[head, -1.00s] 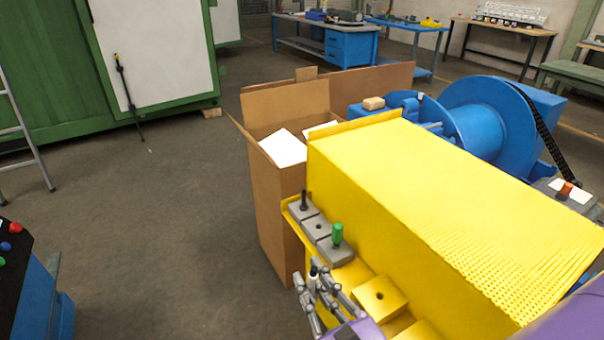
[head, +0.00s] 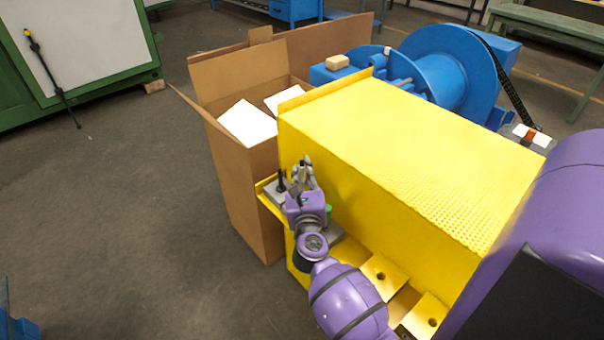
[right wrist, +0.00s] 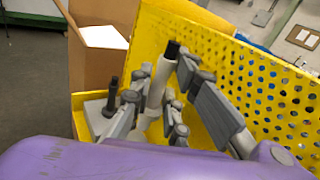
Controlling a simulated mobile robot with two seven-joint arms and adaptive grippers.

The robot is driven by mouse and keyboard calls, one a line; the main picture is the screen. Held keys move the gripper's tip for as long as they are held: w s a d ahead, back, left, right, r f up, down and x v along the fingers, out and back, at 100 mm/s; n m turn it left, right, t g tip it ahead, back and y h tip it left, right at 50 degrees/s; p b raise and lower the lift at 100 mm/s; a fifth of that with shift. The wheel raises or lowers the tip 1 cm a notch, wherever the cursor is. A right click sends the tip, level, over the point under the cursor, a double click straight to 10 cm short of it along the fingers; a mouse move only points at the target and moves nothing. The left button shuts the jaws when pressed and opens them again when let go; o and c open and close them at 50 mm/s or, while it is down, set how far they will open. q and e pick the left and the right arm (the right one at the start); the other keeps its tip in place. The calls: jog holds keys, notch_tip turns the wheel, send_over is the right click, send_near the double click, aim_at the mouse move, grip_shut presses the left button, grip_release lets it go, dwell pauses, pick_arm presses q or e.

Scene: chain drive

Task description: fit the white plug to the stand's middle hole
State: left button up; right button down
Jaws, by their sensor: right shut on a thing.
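The white plug (right wrist: 157,84), a white cylinder with a black top, stands slightly tilted between the fingers of my right gripper (right wrist: 154,100), which is shut on it. In the head view the right gripper (head: 304,176) is over the middle of the grey stand (head: 338,236) and hides the middle hole. The plug's lower end is hidden, so I cannot tell whether it is in the hole. A black plug (head: 281,181) stands in the stand's far block; it also shows in the right wrist view (right wrist: 112,97). A green plug (head: 329,211) at the near block is partly covered by my wrist. My left gripper is out of view.
A large yellow housing (head: 390,150) with a perforated side rises close beside the gripper. An open cardboard box (head: 245,190) stands just left of the stand. Yellow blocks with holes (head: 383,273) lie nearer me. A blue drum (head: 440,85) is behind the housing.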

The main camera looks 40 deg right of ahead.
aim_at(302, 185)
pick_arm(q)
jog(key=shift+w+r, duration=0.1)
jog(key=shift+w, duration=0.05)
pick_arm(e)
jog(key=shift+r, duration=0.1)
notch_tip(302, 185, down, 5)
jog(key=b, duration=0.3)
jog(key=shift+r, duration=0.1)
jog(key=shift+f+b, duration=0.6)
jog(key=shift+b, duration=0.15)
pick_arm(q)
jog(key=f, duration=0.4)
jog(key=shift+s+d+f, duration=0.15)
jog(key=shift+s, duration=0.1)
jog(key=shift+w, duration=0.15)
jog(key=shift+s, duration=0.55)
